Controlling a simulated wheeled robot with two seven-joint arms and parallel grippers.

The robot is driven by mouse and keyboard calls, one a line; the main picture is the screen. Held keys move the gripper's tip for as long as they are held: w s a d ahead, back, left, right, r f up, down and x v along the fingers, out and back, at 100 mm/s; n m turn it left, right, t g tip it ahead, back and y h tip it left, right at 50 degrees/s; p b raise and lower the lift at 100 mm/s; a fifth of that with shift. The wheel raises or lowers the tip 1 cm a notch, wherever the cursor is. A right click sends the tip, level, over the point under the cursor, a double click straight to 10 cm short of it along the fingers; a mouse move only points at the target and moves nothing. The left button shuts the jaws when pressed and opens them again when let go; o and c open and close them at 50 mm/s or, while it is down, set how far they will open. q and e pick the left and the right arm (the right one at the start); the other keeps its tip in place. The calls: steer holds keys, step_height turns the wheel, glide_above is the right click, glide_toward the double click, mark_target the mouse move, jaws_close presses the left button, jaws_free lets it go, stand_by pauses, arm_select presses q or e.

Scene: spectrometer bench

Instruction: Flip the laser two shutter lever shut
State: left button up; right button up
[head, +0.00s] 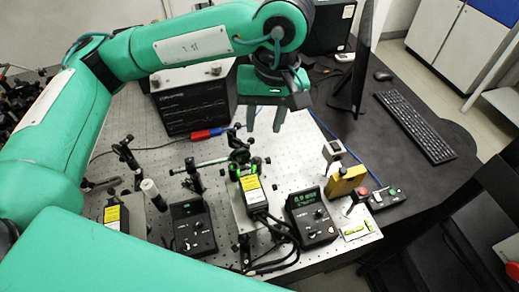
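Two laser heads with yellow labels are on the perforated bench (290,150): one in the middle (254,192) and one at the left (114,214), partly hidden by my arm. I cannot read which is laser two, and I cannot clearly make out a shutter lever. A black controller with a lit green display (311,220) stands right of the middle laser; another controller (190,229) stands left of it. My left gripper (264,123) points down above the back of the bench, its two fingers apart with nothing between them. My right gripper is out of view.
An instrument with a dark screen (195,104) stands behind the bench optics. Posts and optic mounts (238,150) stand near the middle laser. A yellow block (346,181) and a red-button box (372,196) are at the right edge. A keyboard (414,126) lies on the dark desk.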

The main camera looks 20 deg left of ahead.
mark_target(254, 162)
arm_select(q)
steer(key=f+p, duration=0.1)
steer(key=f, duration=0.2)
steer(key=a+f+p, duration=0.1)
steer(key=f, duration=0.3)
steer(key=f+p, duration=0.1)
steer(key=f, duration=0.3)
steer(key=shift+s+a+p, duration=0.2)
steer(key=shift+s+p, duration=0.1)
steer(key=shift+p, duration=0.05)
steer(key=shift+f, duration=0.75)
jaws_close()
steer(key=b, duration=0.3)
steer(key=h+b, duration=0.1)
steer(key=b, duration=0.2)
steer(key=shift+s+a+f+t, duration=0.15)
steer(key=shift+a+f+t, duration=0.1)
steer(key=shift+a+t, duration=0.05)
steer(key=shift+r+b, duration=0.1)
steer(key=shift+b, duration=0.8)
steer(key=shift+r, duration=0.2)
